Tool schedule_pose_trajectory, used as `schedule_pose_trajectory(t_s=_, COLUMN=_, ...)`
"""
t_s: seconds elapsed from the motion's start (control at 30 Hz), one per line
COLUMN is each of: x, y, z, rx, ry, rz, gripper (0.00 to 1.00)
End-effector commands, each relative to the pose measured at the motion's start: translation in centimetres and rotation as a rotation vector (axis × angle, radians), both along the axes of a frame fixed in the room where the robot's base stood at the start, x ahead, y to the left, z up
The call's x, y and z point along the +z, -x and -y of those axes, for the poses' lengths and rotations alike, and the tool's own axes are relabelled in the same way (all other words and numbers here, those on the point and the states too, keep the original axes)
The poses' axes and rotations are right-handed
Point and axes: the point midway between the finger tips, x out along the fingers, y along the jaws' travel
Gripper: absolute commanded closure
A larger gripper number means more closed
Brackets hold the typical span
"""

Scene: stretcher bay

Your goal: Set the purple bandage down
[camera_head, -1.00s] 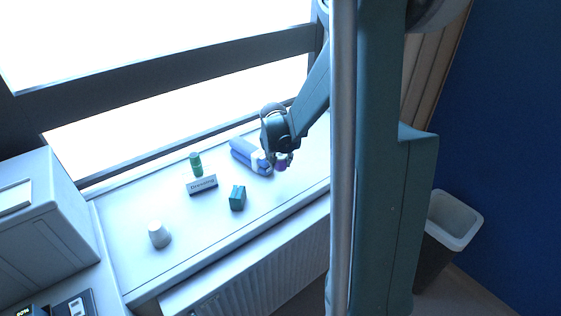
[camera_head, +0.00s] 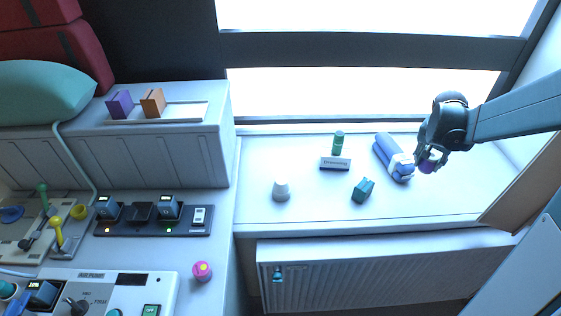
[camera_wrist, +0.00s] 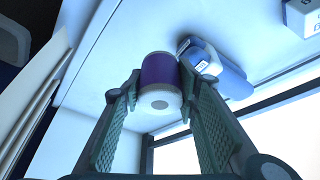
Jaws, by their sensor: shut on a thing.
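The purple bandage (camera_wrist: 160,82) is a short roll with a purple band and pale ends. In the wrist view it sits between the two finger pads of my gripper (camera_wrist: 158,95), which is shut on it. In the head view my gripper (camera_head: 431,158) is at the right, over the right part of the white sill (camera_head: 320,205). The bandage (camera_head: 427,166) shows small below the fingers there. It looks held above the sill, just right of a blue roll; the exact gap is hard to tell.
The blue roll with a white band (camera_head: 392,155) lies close left of my gripper. The sill's front is clear. A purple box (camera_head: 119,104) stands on the left cabinet.

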Motion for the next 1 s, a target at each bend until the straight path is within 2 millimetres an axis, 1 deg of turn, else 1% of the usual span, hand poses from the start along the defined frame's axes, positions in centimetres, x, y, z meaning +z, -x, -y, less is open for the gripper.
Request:
schedule_pose_trajectory(t_s=0.03, x=0.8, y=0.0, z=0.0, rx=0.000, ry=0.000, rz=0.000, gripper=0.80)
schedule_pose_trajectory(t_s=0.13, x=2.4, y=0.0, z=0.0, rx=0.000, ry=0.000, rz=0.000, gripper=0.80)
schedule_pose_trajectory(t_s=0.37, x=5.1, y=0.0, z=0.0, rx=0.001, ry=0.000, rz=0.000, gripper=0.80)
schedule_pose_trajectory(t_s=0.4, x=4.9, y=-0.6, z=-0.6, rx=0.008, ry=0.000, rz=0.000, gripper=0.80)
schedule_pose_trajectory(t_s=0.67, x=5.0, y=-3.4, z=-3.4, rx=0.042, ry=-0.001, rz=-0.001, gripper=0.80)
schedule_pose_trajectory(t_s=0.77, x=5.0, y=-4.9, z=-4.9, rx=0.058, ry=-0.001, rz=-0.001, gripper=0.80)
schedule_pose_trajectory(t_s=0.87, x=5.1, y=-6.5, z=-6.8, rx=0.079, ry=-0.001, rz=-0.001, gripper=0.80)
schedule_pose_trajectory(t_s=1.0, x=5.2, y=-9.0, z=-10.0, rx=0.113, ry=-0.001, rz=-0.001, gripper=0.80)
